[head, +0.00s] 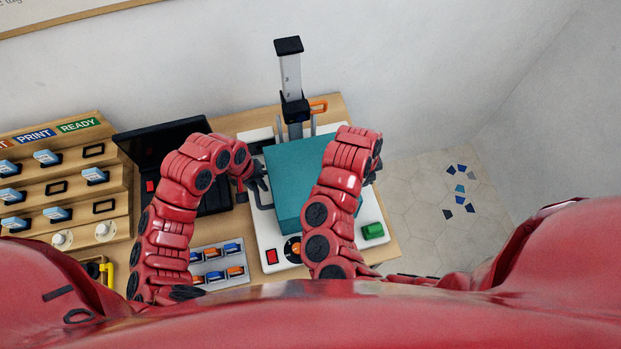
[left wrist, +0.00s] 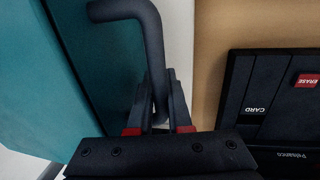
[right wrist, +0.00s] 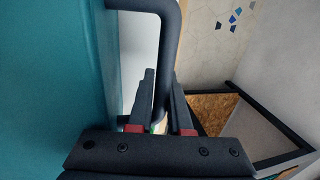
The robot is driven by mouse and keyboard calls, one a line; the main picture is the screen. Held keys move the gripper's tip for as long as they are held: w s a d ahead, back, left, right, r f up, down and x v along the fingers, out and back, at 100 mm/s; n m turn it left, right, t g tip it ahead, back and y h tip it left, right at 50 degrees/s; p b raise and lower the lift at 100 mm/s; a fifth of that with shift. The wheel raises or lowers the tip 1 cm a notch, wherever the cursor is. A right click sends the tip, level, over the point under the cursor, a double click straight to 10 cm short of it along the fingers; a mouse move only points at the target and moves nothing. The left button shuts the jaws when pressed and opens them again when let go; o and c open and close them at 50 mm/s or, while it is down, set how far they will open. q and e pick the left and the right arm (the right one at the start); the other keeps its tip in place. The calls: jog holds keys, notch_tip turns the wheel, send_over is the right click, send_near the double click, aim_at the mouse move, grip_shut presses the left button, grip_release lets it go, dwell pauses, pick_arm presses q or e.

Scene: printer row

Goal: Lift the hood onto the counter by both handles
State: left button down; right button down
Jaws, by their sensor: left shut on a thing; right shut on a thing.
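The hood is a teal box (head: 290,170) on the white printer base (head: 268,240) in the head view, below the printer's upright column. Its left handle, a dark bent bar (left wrist: 150,40), shows in the left wrist view, and my left gripper (left wrist: 158,105) is shut around it. Its right handle (right wrist: 170,40) is a like dark bar in the right wrist view, and my right gripper (right wrist: 160,105) is shut around it. In the head view my left gripper (head: 256,182) shows at the hood's left side. My right arm covers part of the hood's right side and most of that gripper.
The printer column (head: 290,80) rises behind the hood. A black device (head: 165,150) lies to the left on the wooden counter (head: 405,240). A tiered wooden rack (head: 100,185) stands further left. A tray of small coloured parts (head: 218,265) lies in front. A green block (head: 373,231) sits at the base's right corner.

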pick_arm(q)
jog(key=shift+r, duration=0.1)
dwell(0.5)
